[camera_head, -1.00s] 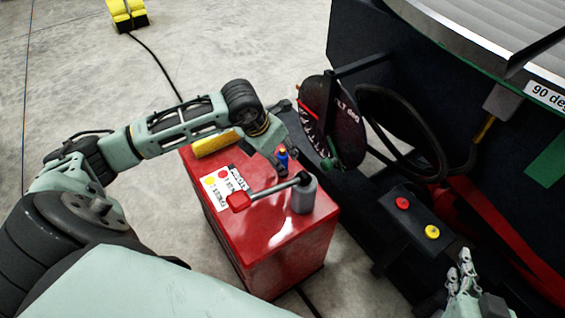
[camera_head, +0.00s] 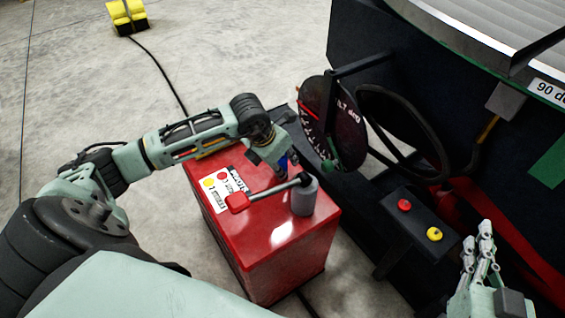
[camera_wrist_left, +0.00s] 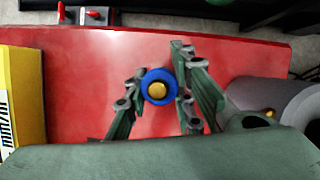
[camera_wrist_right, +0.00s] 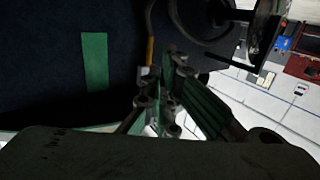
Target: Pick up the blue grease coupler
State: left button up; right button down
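The blue grease coupler (camera_head: 283,163) stands on top of the red box (camera_head: 275,255). In the left wrist view the coupler shows from above as a blue ring with a brass-coloured tip (camera_wrist_left: 158,88). My left gripper (camera_head: 279,160) is low over the box at the coupler. Its fingers (camera_wrist_left: 160,85) stand one on each side of the coupler, with little room between; contact cannot be made out. The gripper hides part of the coupler in the head view. My right gripper (camera_head: 477,245) is at the lower right, away from the coupler, with nothing seen in it; its fingers look close together.
A grey cylinder (camera_head: 305,197) and a red-ended lever (camera_head: 238,202) stand close to the coupler. A yellow object (camera_wrist_left: 20,95) lies on the box's left side. A round tilt dial (camera_head: 333,125), dark hose (camera_head: 405,130) and button box (camera_head: 418,220) are to the right.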

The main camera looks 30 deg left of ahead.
pick_arm(q)
grip_shut()
jog(key=shift+r, duration=0.1)
